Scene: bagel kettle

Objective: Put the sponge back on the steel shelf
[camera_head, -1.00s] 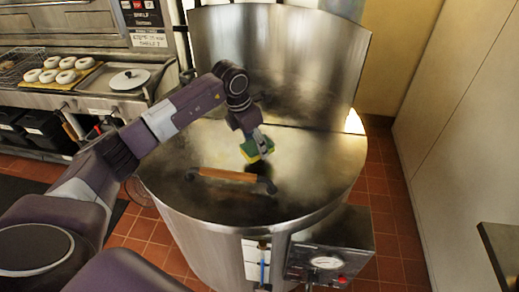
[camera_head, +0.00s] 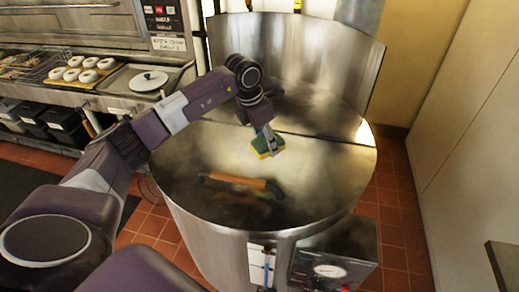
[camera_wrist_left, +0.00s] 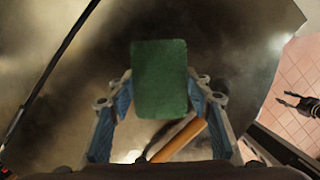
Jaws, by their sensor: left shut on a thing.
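The sponge (camera_head: 264,147) is yellow and green. My left gripper (camera_head: 272,143) is shut on it and holds it over the steel kettle lid (camera_head: 330,165). In the left wrist view the sponge's green face (camera_wrist_left: 160,80) sits between the two blue-padded fingers of my left gripper (camera_wrist_left: 160,107). I cannot tell whether the sponge touches the lid. No steel shelf can be made out for certain.
A wooden-grip handle (camera_head: 238,181) stands on the lid just in front of the sponge. A raised steel panel (camera_head: 300,55) is behind. A gauge box (camera_head: 330,270) is at the front. Bagels (camera_head: 88,76) and a round lid (camera_head: 148,81) lie on the left counter.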

